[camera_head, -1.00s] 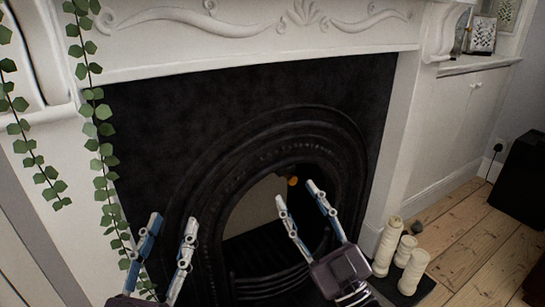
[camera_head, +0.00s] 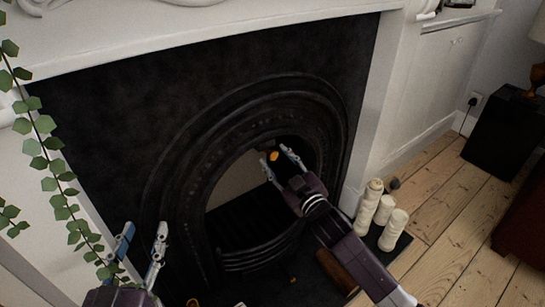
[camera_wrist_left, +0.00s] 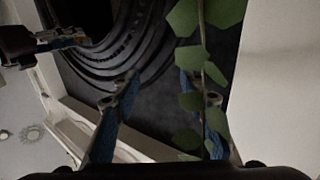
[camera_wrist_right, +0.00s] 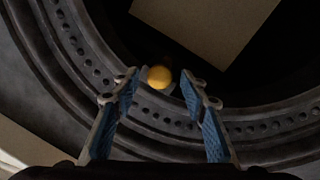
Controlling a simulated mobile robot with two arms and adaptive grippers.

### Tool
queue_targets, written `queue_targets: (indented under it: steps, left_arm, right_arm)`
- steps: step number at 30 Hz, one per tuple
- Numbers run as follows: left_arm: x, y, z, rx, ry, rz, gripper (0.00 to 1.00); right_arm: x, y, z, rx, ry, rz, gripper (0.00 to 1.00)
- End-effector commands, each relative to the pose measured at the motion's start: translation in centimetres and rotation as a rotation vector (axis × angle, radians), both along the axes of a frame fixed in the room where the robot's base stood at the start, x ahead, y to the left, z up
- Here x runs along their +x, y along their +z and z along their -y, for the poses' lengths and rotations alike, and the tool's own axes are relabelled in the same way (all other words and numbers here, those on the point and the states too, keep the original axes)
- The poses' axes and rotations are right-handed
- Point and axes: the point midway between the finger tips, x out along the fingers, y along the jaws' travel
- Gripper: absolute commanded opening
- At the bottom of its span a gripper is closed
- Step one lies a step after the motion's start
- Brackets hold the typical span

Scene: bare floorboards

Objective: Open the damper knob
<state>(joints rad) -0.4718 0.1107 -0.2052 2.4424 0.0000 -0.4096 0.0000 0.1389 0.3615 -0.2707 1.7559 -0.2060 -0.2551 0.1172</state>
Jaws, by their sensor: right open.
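The damper knob is a small round yellow-orange knob (camera_head: 274,156) inside the top of the black fireplace arch (camera_head: 250,118). My right gripper (camera_head: 277,157) is open at the arch, with the knob showing between its fingertips. In the right wrist view, the knob (camera_wrist_right: 159,77) lies just beyond the gap between the open fingers (camera_wrist_right: 158,85), and I cannot tell whether they touch it. My left gripper (camera_head: 145,232) is open and empty, low at the left in front of the fireplace. In the left wrist view its fingers (camera_wrist_left: 160,90) stand apart, with ivy leaves in front of the right one.
A hanging ivy strand (camera_head: 55,165) is close to my left gripper. White candles (camera_head: 369,206) stand to the right of the hearth. A black box-shaped cabinet (camera_head: 505,130) stands farther right on the floorboards (camera_head: 440,195). The white mantel (camera_head: 200,40) runs above.

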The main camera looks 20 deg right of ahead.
Motion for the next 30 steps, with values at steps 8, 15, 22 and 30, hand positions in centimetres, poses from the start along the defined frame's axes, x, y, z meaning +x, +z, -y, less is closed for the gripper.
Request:
queue_targets:
  steps: [8, 15, 22, 30]
  left_arm:
    - [0.0, 3.0, 0.4, -0.035, -0.008, 0.134, 0.40]
    - [0.0, 3.6, 0.4, -0.040, -0.010, 0.156, 0.40]
    - [0.0, 3.5, 0.4, -0.040, -0.009, 0.155, 0.40]
    - [0.0, 3.5, 0.4, -0.040, -0.009, 0.155, 0.40]
  right_arm:
    - [2.1, -0.1, -0.4, 0.001, 0.000, 0.001, 0.40]
    - [2.4, 0.0, -0.5, 0.001, 0.001, 0.000, 0.40]
    - [2.4, 0.0, -0.5, 0.001, 0.001, 0.000, 0.28]
    - [2.3, 0.1, -0.5, 0.001, 0.001, 0.002, 0.00]
